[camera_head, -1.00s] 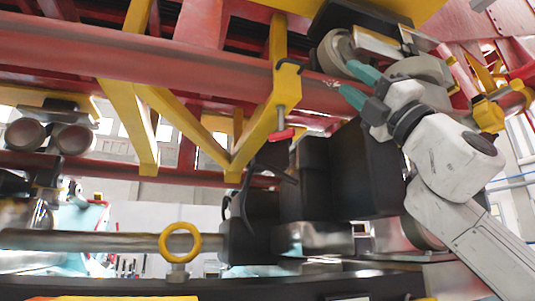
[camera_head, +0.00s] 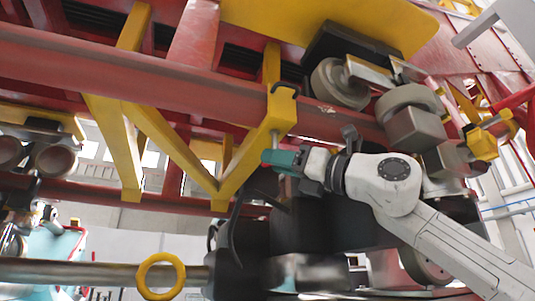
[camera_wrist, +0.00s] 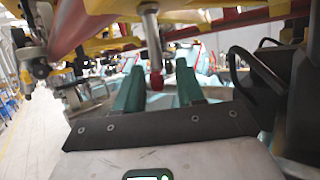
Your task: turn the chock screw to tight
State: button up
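The chock screw (camera_wrist: 154,45) is a grey metal rod with a red end (camera_wrist: 156,80), pointing down in the wrist view. In the head view its shaft (camera_head: 275,139) hangs below a yellow bracket (camera_head: 281,110) on the red rail; its red end is hidden behind my gripper. My gripper (camera_head: 270,157) has teal fingers, with their tips at the screw's lower end. In the wrist view my gripper (camera_wrist: 158,82) is open, one finger on each side of the red end, with visible gaps. Whether the screw is tight cannot be told.
A long red rail (camera_head: 150,70) runs across above my gripper. Yellow V-shaped struts (camera_head: 165,145) stand left of the screw. Black hoses (camera_wrist: 262,68) and dark blocks lie to the right in the wrist view. A bar with a yellow ring (camera_head: 160,276) is below.

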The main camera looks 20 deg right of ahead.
jog(key=shift+p+x, duration=0.3)
jog(key=shift+x, duration=1.2)
grip_shut()
